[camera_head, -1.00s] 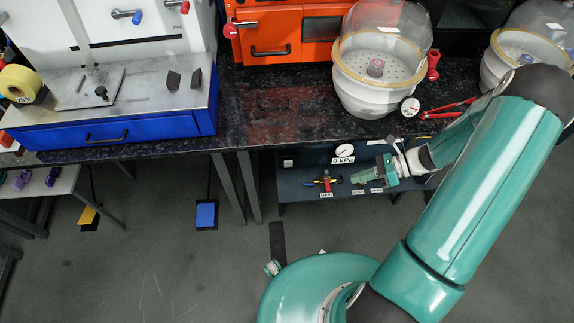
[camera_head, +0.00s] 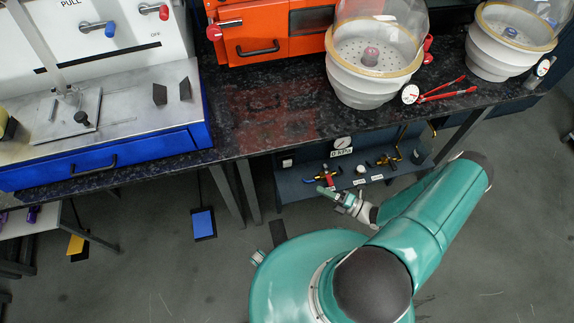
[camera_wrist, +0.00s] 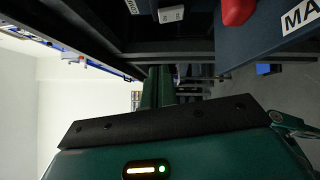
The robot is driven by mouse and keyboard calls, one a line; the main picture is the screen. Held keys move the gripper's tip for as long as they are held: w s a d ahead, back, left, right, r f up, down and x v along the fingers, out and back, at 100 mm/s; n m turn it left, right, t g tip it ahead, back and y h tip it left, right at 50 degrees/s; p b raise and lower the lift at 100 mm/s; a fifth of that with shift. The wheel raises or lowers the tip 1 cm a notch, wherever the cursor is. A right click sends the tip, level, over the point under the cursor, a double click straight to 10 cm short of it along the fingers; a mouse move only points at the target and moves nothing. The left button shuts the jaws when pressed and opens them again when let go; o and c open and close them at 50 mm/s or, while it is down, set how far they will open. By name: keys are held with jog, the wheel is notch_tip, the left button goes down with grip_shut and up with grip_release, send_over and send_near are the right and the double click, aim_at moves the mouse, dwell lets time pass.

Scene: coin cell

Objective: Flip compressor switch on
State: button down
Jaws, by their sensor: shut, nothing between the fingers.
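The dark blue compressor unit (camera_head: 300,186) stands under the bench, with a pressure gauge (camera_head: 342,142) labelled 0 kPa. A small white block (camera_head: 287,162) on its back panel at the left looks like a switch; its position cannot be read. A red-handled valve (camera_head: 328,175) sits on its shelf. My gripper (camera_head: 322,190) is shut and empty, in front of the shelf just below the red valve; whether it touches cannot be told. In the wrist view, a small white labelled block (camera_wrist: 171,15) shows at the top, left of a red part (camera_wrist: 237,10). My fingertips are not clear there.
The bench's black stone top (camera_head: 270,110) overhangs the unit. A brass valve (camera_head: 385,162) and a white round knob (camera_head: 360,169) stand right of the red valve. Bench legs (camera_head: 248,185) are at the left. Blue (camera_head: 203,222) and yellow pedals lie on open floor.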

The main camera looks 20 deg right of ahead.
jog(key=shift+w+a+f+m+t+h, duration=0.1)
jog(key=shift+a+f+m+t+h, duration=0.25)
jog(key=shift+f+m, duration=0.2)
send_near(285, 163)
jog(key=a+x, duration=0.1)
jog(key=x, duration=0.4)
jog(key=shift+w+d, duration=0.25)
jog(key=shift+w, duration=0.05)
